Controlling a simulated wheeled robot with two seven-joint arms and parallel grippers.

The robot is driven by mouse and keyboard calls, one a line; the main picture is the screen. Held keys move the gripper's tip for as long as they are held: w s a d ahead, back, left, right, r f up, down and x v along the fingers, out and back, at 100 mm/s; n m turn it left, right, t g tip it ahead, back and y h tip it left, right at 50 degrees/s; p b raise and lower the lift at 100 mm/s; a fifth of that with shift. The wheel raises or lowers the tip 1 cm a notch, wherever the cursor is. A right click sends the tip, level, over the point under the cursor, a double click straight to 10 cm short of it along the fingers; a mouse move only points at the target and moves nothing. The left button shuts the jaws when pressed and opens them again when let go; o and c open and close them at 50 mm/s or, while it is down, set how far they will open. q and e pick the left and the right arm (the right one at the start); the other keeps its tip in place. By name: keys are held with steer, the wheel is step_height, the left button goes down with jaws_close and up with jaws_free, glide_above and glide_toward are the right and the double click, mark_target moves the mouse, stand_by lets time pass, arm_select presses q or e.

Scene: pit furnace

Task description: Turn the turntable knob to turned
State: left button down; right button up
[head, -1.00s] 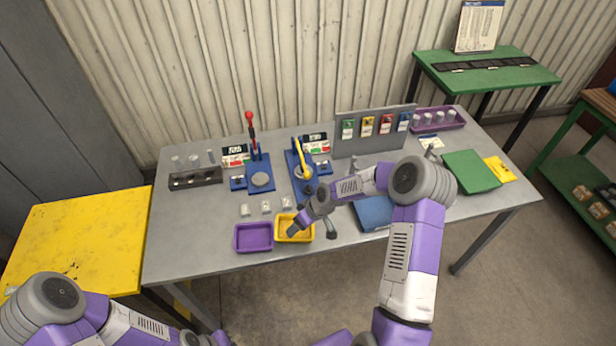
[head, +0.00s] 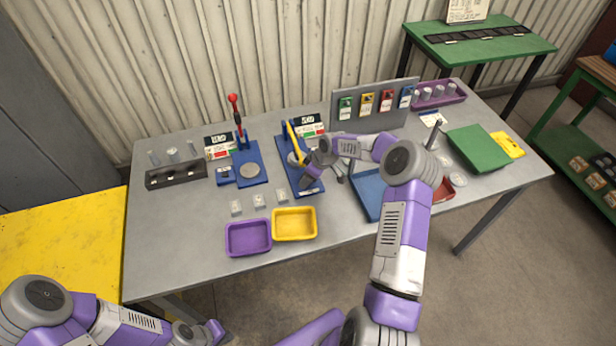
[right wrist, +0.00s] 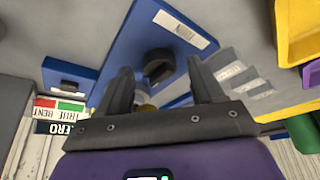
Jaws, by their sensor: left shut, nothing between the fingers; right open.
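A dark round knob (right wrist: 158,66) stands on a blue base plate (right wrist: 185,28) in the right wrist view. My right gripper (right wrist: 158,80) is open, with one finger on each side of the knob; I cannot tell if they touch it. In the head view, the right gripper hangs over the right-hand blue station (head: 313,190), which has a yellow lever (head: 293,137). The arm hides the knob there. My left gripper (head: 213,330) is shut and empty at the bottom left, in front of the table.
A purple tray (head: 248,252) and a yellow tray (head: 294,238) lie at the table's front. A second blue station (head: 250,152) with a red-topped lever (head: 235,108) stands to the left. A grey panel (head: 352,100) with coloured tags stands behind. The table's front left is clear.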

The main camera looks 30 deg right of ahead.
steer(key=shift+w+a+f, duration=0.1)
steer(key=shift+w+f, duration=0.1)
steer(key=shift+f, duration=0.3)
steer(key=shift+c, duration=0.3)
steer(key=c, duration=1)
